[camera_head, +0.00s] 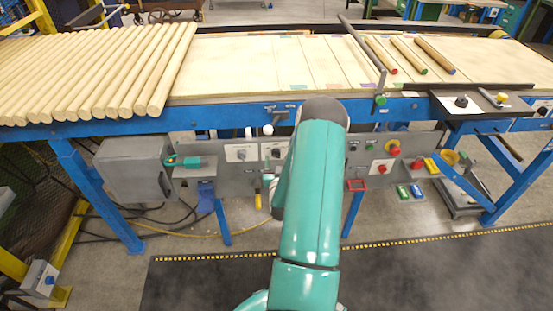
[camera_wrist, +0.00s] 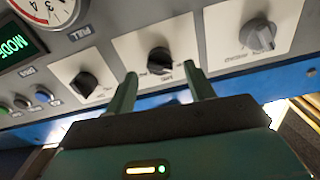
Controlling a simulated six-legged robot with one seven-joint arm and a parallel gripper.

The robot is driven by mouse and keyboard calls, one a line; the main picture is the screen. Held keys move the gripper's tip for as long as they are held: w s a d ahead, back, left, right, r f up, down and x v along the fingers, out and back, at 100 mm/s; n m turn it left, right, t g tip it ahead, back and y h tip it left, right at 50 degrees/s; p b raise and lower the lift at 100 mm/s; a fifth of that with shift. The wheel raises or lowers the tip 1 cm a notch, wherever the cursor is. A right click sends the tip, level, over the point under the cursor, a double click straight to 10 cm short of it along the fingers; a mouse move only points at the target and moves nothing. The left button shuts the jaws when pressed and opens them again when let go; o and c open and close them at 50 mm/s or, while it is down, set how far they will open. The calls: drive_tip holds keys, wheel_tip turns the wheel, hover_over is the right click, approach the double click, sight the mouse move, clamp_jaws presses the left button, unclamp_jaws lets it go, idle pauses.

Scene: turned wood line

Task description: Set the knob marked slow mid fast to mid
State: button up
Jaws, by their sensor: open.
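In the wrist view, a grey panel carries three knobs on white plates: a black knob at the left (camera_wrist: 87,84), a black knob in the middle (camera_wrist: 160,60) and a grey knob at the right (camera_wrist: 258,36). Their lettering is too small and blurred to tell which is marked slow mid fast. My gripper (camera_wrist: 161,79) is open and empty, its two fingers pointing at the middle knob. The knob appears just beyond the fingertips, between their lines, and I see no contact. In the head view my arm hides the gripper.
In the wrist view, a round gauge (camera_wrist: 48,8), a green display (camera_wrist: 18,48) and small buttons (camera_wrist: 22,102) lie left of the knobs. In the head view, wooden rods (camera_head: 95,70) lie on the blue-framed line above the panel. A red button (camera_head: 394,150) sits right of my arm.

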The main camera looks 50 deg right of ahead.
sight(276, 154)
drive_tip(key=shift+x, duration=1.1)
drive_tip(key=shift+c, duration=0.4)
drive_tip(key=c, duration=0.9)
